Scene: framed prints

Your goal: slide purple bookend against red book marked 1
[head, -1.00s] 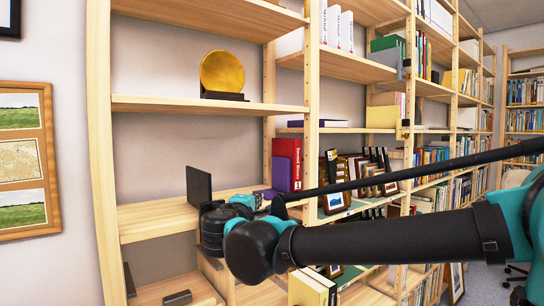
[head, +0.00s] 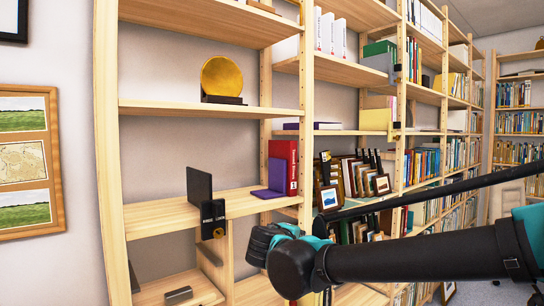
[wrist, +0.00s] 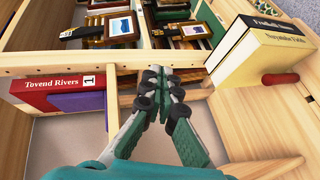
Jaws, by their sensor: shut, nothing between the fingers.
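The red book (head: 291,168) marked 1 stands upright on the middle shelf in the head view. The purple bookend (head: 276,176) stands at its left side, its flat foot reaching left along the shelf. Its upright plate appears to be against the book. In the wrist view the red book (wrist: 50,84) shows its label 1, with the purple bookend (wrist: 80,102) beside it. My gripper (wrist: 164,80) is shut and empty, apart from both. In the head view my gripper (head: 258,246) is below and in front of the shelf edge; its fingertips are unclear.
A black bookend (head: 200,186) stands further left on the same shelf, with a black label plate (head: 213,210) at the edge. A gold disc (head: 222,76) is on the shelf above. Framed prints (head: 350,180) fill the bay to the right. Shelf between the bookends is clear.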

